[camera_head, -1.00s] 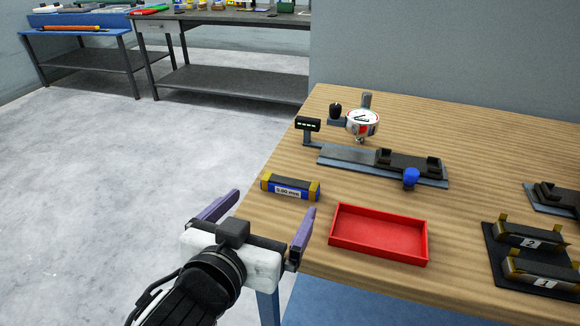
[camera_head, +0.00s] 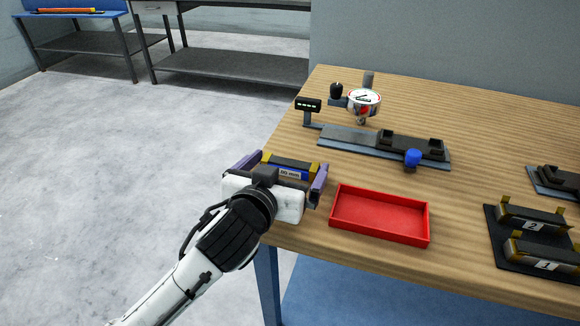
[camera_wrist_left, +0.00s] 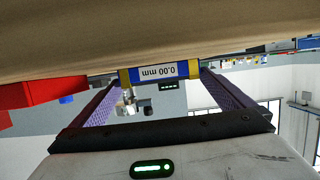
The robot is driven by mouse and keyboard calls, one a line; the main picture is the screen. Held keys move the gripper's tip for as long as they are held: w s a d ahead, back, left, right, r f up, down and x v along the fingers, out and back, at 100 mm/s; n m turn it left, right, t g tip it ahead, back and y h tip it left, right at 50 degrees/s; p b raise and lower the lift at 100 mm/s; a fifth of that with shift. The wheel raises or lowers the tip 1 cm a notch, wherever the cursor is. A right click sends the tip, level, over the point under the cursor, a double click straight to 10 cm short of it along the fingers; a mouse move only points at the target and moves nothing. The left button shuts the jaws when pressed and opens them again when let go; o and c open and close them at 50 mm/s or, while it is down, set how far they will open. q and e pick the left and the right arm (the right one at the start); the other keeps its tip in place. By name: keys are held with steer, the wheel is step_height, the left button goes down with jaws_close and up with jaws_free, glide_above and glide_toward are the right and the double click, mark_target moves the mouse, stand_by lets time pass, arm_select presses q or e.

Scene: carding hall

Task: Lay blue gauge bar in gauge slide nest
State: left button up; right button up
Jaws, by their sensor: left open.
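The blue gauge bar (camera_head: 291,166), with yellow ends and a 0.00 mm label, lies on the wooden table near its left edge. My left gripper (camera_head: 283,174) is open, its purple fingers at the two ends of the bar, and partly hides it. In the left wrist view the bar (camera_wrist_left: 160,72) shows between the open fingertips (camera_wrist_left: 158,88), label upside down; I cannot tell whether they touch it. The gauge slide nest (camera_head: 410,144) is a dark cradle on the grey slide behind, and it looks empty. My right gripper is not in view.
A dial gauge (camera_head: 364,101) stands over the slide. A blue knob (camera_head: 412,158) is at the slide's front. A red tray (camera_head: 380,236) lies right of my gripper.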

arm_select(q)
steer(key=shift+r, duration=0.1)
steer(key=c, duration=0.9)
